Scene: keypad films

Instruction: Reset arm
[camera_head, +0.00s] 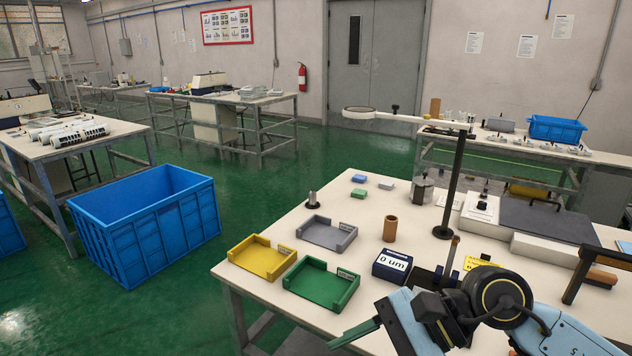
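My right arm comes in from the bottom right, with light blue links and a black round joint. Its end, where my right gripper (356,333) seems to be, is over the front edge of the near table (258,305), close to the green tray. Its fingers are too unclear to tell whether they are open or shut, and I see nothing clearly held. My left arm and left gripper are not in view.
The table holds a yellow tray (263,258), grey tray (327,232), green tray (321,284), brown cylinder (390,229), "0 um" box (392,266) and tall black stand (455,185). A blue crate (145,224) stands on the floor at left.

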